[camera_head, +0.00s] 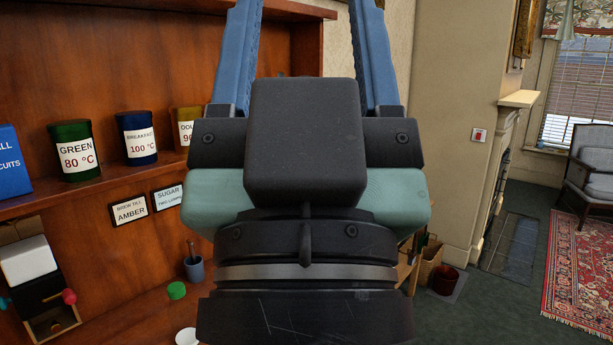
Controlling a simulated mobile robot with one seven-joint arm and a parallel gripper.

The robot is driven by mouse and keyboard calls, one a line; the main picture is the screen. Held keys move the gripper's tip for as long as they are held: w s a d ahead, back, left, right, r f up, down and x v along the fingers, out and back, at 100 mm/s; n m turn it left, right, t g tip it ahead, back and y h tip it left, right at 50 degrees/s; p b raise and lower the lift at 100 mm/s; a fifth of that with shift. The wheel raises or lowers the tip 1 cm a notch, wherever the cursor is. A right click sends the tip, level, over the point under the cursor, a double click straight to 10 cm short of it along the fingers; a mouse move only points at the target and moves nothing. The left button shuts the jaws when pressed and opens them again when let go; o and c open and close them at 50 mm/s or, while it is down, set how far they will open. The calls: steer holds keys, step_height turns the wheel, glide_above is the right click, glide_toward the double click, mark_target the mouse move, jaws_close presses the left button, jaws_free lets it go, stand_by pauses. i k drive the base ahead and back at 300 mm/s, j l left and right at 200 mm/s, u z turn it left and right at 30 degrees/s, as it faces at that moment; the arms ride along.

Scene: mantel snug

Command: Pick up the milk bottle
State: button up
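My gripper (306,40) fills the middle of the head view, pointing up and away from the camera. Its two blue fingers stand wide apart, and their tips run out of the top of the picture. I see nothing between the visible parts of the fingers. I cannot make out a milk bottle anywhere in this view. My gripper and wrist hide the centre of the wooden cabinet and part of its lower surface.
A wooden shelf (105,183) at left holds a green canister (76,150), a blue canister (136,137) and a partly hidden yellow one (186,125). Below are a small grey-blue pot (195,269), a green lid-like disc (176,290) and a white round thing (187,337).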

mark_target(181, 313)
steer(key=i+j+u, duration=0.15)
steer(key=i, duration=0.25)
steer(key=i+j+u, duration=0.15)
steer(key=i+j, duration=0.2)
steer(key=i+j+u, duration=0.15)
steer(key=i, duration=0.3)
